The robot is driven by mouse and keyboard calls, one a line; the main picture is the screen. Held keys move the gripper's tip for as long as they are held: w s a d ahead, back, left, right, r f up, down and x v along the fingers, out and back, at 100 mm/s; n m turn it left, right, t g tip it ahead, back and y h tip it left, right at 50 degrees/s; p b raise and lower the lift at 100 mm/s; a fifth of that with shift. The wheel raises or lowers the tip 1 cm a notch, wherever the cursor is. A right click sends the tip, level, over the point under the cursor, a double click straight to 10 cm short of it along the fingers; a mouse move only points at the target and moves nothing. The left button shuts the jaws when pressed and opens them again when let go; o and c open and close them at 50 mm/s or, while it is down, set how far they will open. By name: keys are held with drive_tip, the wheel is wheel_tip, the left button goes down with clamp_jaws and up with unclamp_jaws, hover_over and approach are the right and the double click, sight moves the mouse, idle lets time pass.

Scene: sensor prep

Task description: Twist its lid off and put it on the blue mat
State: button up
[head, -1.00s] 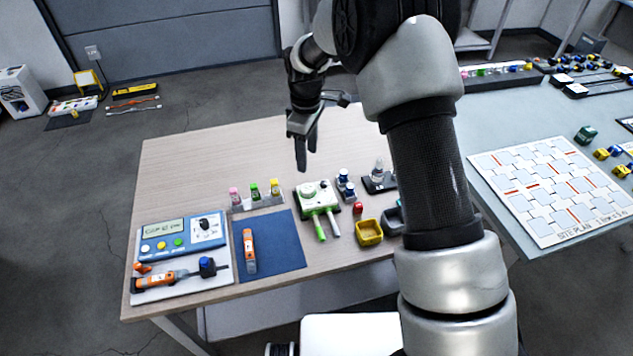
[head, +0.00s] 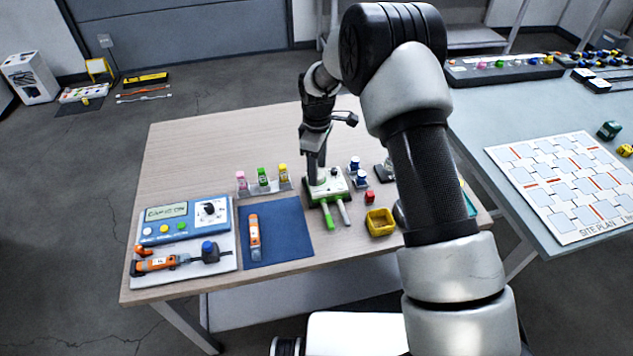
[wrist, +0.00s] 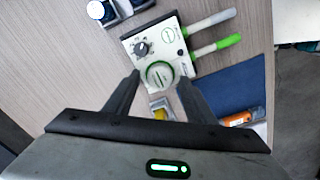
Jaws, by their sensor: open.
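My gripper (head: 316,178) is open and points down at the white-and-green device (head: 333,184) on the wooden table. In the wrist view the fingertips (wrist: 159,80) lie on either side of a round pale cap with a green rim (wrist: 160,73) at one corner of the device (wrist: 178,62). I cannot tell whether the fingers touch it. The device also has a black dial (wrist: 141,48), with a green and a white handle in front. The blue mat (head: 287,228) lies left of the device, with an orange tool (head: 254,236) on its left part.
A rack with pink, green and yellow capped vials (head: 263,177) stands behind the mat. A blue meter (head: 180,222) is at the left. The mat's right part is clear.

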drive_tip(key=shift+f, duration=0.65)
drive_tip(key=shift+c, duration=0.3)
drive_tip(key=c, duration=0.7)
